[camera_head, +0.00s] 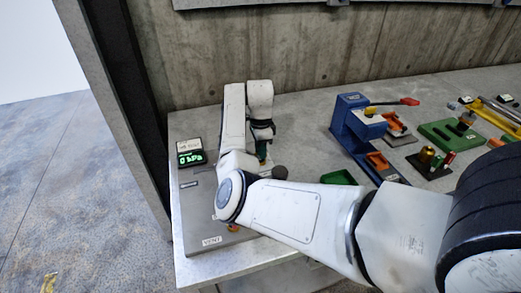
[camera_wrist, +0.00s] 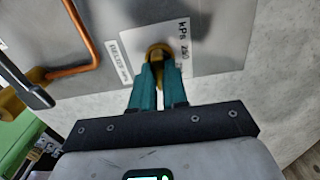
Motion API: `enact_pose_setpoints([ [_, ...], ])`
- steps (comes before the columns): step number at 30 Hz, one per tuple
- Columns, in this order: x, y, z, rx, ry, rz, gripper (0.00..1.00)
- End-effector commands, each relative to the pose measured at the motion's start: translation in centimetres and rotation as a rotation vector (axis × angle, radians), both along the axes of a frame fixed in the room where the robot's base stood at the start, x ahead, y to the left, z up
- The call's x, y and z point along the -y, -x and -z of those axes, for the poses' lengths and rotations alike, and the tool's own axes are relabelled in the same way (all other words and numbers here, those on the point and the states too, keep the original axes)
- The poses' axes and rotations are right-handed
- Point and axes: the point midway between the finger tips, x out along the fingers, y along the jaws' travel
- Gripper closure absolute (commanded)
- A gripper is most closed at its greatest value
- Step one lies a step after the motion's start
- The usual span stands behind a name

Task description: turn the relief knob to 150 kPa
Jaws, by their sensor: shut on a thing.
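The relief knob (camera_wrist: 158,50) is a small round brass-coloured knob in the wrist view. It sits on a pale scale plate (camera_wrist: 187,75) marked kPa, with 250 the number I can read. My gripper (camera_wrist: 158,70) has its two teal fingers closed on the knob, which partly hides the knob and the scale. I cannot make out a pointer or the set value. In the head view my gripper (camera_head: 262,150) reaches down at the back of the grey panel (camera_head: 190,222), and my arm hides the knob there. A display (camera_head: 192,158) on the panel shows green digits that read 0 kPa.
A copper pipe (camera_wrist: 85,55) runs left of the knob, beside a dark lever end (camera_wrist: 28,82). A VENT label (camera_head: 212,240) is at the panel's front. A blue press (camera_head: 352,125) and a green tray (camera_head: 338,177) stand to the right. A concrete wall (camera_head: 290,55) is behind.

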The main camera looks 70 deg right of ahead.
Motion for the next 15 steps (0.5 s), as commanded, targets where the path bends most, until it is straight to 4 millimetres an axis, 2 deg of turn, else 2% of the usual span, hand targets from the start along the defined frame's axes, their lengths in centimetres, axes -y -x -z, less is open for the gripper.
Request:
enact_pose_setpoints([
  [1, 0.11, -0.07, -0.21, 0.002, 0.004, 0.003, 1.0],
  [2, 0.11, -0.06, -0.21, 0.002, 0.004, 0.002, 0.83],
  [9, 0.05, -0.03, -0.1, 0.001, 0.002, 0.001, 0.61],
  [15, 0.03, -0.01, -0.06, 0.001, 0.001, 0.001, 0.61],
])
